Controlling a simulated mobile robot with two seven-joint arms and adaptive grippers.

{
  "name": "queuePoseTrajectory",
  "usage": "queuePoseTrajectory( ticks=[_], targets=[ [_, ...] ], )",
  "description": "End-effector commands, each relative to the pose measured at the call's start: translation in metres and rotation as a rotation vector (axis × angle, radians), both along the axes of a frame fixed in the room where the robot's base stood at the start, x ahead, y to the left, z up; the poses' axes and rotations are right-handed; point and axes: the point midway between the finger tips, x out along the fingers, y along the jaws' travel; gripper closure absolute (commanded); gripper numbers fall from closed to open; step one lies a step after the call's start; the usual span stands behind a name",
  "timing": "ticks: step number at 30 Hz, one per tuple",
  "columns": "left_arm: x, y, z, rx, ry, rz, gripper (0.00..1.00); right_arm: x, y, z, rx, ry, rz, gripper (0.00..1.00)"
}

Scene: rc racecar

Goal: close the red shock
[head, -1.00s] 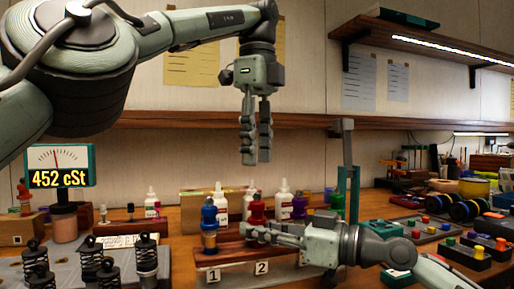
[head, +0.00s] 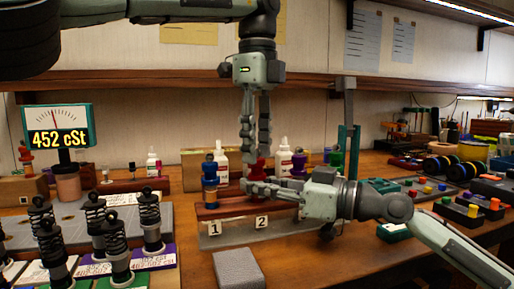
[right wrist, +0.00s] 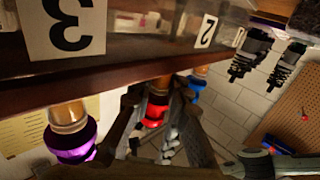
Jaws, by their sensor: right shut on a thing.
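The red shock (head: 257,171) stands in the rack (head: 215,212) behind the label "2". In the head view my right gripper (head: 249,187) reaches in from the right and is shut on the red shock's lower part. My left gripper (head: 255,160) points straight down from above, with a gap between its fingers. Its fingertips are at the height of the red cap; whether they touch it I cannot tell. In the right wrist view the red cap (right wrist: 152,112) shows upside down between my right gripper's fingers (right wrist: 155,100).
A blue-capped shock (head: 210,172) stands at label "1", left of the red one. A purple-capped shock (right wrist: 70,140) shows near label "3". Black coil shocks (head: 150,215) stand at the left, near a gauge (head: 57,127) reading 452 cSt. A grey block (head: 238,268) lies in front.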

Motion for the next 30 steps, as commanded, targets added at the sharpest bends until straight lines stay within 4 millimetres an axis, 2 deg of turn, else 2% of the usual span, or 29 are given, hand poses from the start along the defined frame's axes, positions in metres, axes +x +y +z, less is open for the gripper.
queuePoseTrajectory(
  ticks=[4, 12, 22, 27, 30],
  targets=[
    [-0.0003, 0.0001, -0.0073, -0.001, 0.000, 0.000, 0.60, 0.0001, -0.0002, -0.0001, 0.000, 0.000, 0.000, 1.00],
    [0.0000, 0.0001, -0.0082, -0.001, 0.000, 0.000, 0.60, 0.0001, -0.0002, -0.0001, 0.000, 0.000, 0.000, 1.00],
    [-0.0001, 0.0000, -0.0081, -0.001, 0.000, 0.000, 1.00, 0.0001, -0.0002, -0.0001, 0.000, 0.000, 0.000, 1.00],
    [-0.0001, 0.0000, -0.0081, -0.001, 0.000, -0.006, 1.00, 0.0001, -0.0002, -0.0001, 0.000, 0.000, 0.000, 1.00],
    [0.0002, -0.0001, -0.0090, -0.001, 0.002, -0.085, 1.00, 0.0000, -0.0001, -0.0002, 0.000, 0.000, 0.000, 1.00]
  ],
)
